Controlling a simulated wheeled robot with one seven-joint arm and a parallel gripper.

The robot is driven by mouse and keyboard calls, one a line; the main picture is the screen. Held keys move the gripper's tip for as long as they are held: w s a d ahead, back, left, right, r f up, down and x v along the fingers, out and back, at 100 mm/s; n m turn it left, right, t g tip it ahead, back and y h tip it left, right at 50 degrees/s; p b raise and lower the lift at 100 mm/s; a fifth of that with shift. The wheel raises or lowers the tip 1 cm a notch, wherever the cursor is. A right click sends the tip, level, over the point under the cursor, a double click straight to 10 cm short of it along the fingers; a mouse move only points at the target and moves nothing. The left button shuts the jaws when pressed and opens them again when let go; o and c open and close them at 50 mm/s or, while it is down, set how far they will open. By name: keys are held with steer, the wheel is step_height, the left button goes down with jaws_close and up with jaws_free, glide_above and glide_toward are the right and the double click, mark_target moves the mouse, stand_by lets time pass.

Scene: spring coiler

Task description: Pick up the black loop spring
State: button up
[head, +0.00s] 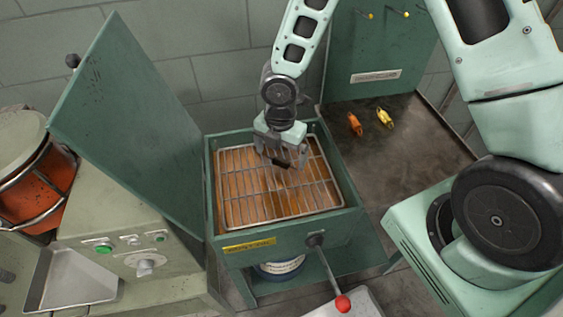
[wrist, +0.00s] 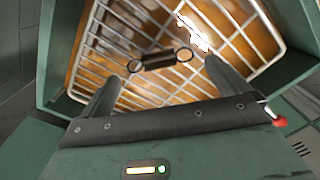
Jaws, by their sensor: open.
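The black loop spring (wrist: 159,61) shows in the wrist view as a dark coil with a ring at each end. It appears to lie on the wire rack (wrist: 119,27), roughly level, ahead of my gripper. My gripper (wrist: 163,80) is open, with one finger on each side of the spring's span and nothing seen between them. In the head view my gripper (head: 287,162) points down over the wire rack (head: 240,200) in the green box. The spring is hard to make out there, hidden by or next to my gripper. Whether the fingertips touch it cannot be told.
The green box (head: 285,238) has raised walls around the rack. Its open lid (head: 130,115) stands on the left. A red-knobbed lever (head: 342,302) sticks out in front. Orange (head: 355,124) and yellow (head: 385,118) springs lie on the right bench (head: 410,160).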

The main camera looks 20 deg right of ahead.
step_height(320, 180, down, 2)
steer(key=shift+f, duration=0.15)
steer(key=c, duration=0.9)
step_height(320, 180, up, 13)
steer(key=p, duration=0.4)
step_height(320, 180, up, 9)
steer(key=p, duration=0.9)
glide_above(280, 162)
